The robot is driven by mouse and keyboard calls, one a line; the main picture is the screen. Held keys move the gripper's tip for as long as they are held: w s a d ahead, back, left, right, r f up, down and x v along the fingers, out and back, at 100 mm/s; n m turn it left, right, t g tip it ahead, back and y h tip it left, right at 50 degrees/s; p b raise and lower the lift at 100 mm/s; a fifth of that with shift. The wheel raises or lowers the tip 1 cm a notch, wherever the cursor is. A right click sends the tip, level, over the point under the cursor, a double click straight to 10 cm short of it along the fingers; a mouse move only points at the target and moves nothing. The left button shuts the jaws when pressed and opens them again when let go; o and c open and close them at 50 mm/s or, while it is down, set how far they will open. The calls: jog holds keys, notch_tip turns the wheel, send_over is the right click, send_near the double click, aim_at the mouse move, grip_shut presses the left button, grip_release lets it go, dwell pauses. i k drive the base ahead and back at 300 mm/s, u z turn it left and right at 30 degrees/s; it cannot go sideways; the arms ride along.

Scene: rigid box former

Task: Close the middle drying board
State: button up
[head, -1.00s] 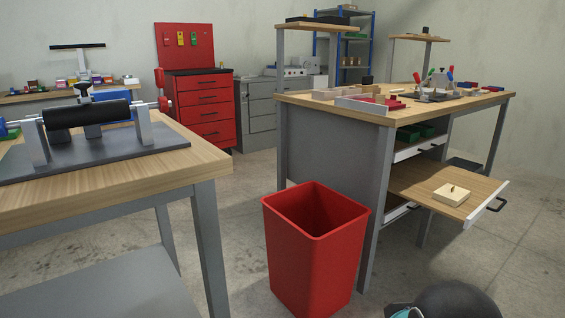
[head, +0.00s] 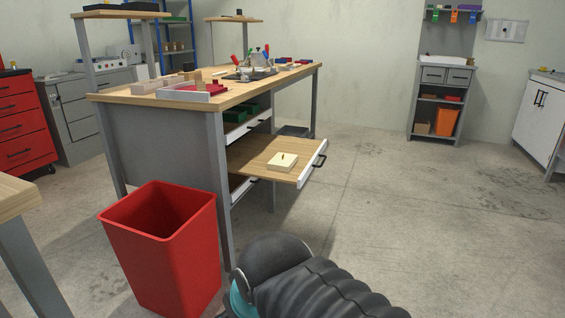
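The middle drying board (head: 252,153) is a wooden pull-out board with a white front edge, under the top of the grey workbench. It is pulled well out to the right. Its dark handle (head: 320,161) is on the front edge. My gripper is not in view.
The bench top (head: 135,98) carries several tools and blocks. Another table's corner (head: 15,195) is at the left edge. Open concrete floor lies right of the board, before a grey cabinet (head: 442,100).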

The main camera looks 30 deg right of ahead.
aim_at(250, 155)
jog(key=u, duration=0.05)
jog(key=k, duration=0.4)
jog(key=z, duration=1)
jog(key=i, duration=1.5)
jog(key=u, duration=0.8)
